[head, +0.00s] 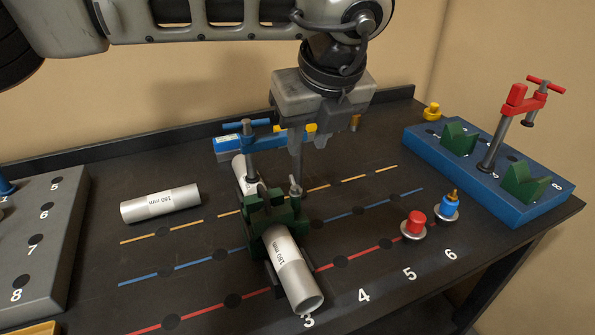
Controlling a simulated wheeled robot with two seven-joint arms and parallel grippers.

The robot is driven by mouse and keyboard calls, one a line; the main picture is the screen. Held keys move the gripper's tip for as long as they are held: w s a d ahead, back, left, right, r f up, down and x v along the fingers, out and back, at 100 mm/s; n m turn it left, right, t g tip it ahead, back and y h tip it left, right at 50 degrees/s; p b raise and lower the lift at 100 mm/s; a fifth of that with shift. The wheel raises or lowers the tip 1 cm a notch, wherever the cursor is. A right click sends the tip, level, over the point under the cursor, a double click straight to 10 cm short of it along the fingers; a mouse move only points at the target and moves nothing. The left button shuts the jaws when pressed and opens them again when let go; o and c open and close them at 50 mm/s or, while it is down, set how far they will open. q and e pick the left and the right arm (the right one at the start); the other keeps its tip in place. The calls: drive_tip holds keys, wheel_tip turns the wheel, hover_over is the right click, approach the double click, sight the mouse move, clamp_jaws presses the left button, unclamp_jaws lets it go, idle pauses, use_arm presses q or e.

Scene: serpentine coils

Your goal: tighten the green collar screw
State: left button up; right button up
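A green collar (278,214) sits around the silver 180 mm tube (287,262) near the table's middle. A small silver screw (295,187) with a wing-like head stands up from the collar's right side. My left gripper (297,176) points straight down above this screw, its finger ends close to the screw head. Whether they touch it is too small to tell. My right gripper is out of view.
A blue T-handled clamp (250,150) stands close left of my gripper. A 160 mm tube (160,203) lies at left. A blue board (480,187) at right bears green V-blocks and a red clamp (510,115). Red (414,223) and blue (448,207) knobs stand front right.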

sight(296, 181)
use_arm(q)
drive_tip(key=p+x, duration=0.2)
drive_tip(key=x, duration=0.9)
drive_tip(key=shift+f, duration=0.15)
clamp_jaws()
